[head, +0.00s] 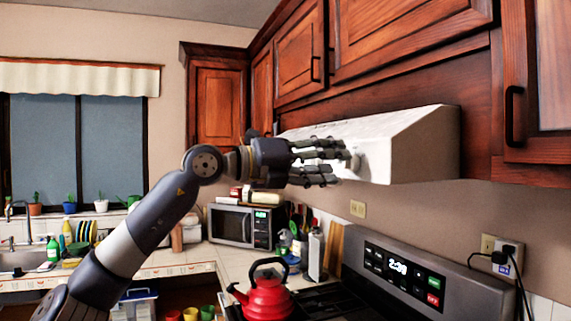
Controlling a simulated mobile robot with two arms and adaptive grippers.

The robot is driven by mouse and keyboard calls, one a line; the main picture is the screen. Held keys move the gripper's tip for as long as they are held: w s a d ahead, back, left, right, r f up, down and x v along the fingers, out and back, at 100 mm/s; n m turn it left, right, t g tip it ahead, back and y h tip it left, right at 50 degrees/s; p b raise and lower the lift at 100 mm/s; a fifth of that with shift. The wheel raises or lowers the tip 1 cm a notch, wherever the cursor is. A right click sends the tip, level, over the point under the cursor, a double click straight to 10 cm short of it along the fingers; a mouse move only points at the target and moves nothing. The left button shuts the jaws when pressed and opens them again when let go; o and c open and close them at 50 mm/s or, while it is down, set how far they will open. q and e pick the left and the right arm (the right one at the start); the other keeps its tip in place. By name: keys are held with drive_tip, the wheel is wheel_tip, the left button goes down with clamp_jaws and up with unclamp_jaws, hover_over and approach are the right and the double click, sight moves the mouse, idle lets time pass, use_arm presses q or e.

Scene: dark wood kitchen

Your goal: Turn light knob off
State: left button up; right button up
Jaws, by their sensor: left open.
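The white range hood (421,146) hangs under the dark wood cabinets. My right gripper is not in view.
Below the hood, a red kettle (267,295) stands on the stove beside the control panel with a clock (402,273). A microwave (239,226) sits on the counter behind. Upper cabinets (411,38) with black handles border the hood above and at right.

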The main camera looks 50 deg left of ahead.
use_arm(q)
drive_tip(key=v, duration=0.9)
drive_tip(key=shift+a, duration=0.1)
idle(0.7)
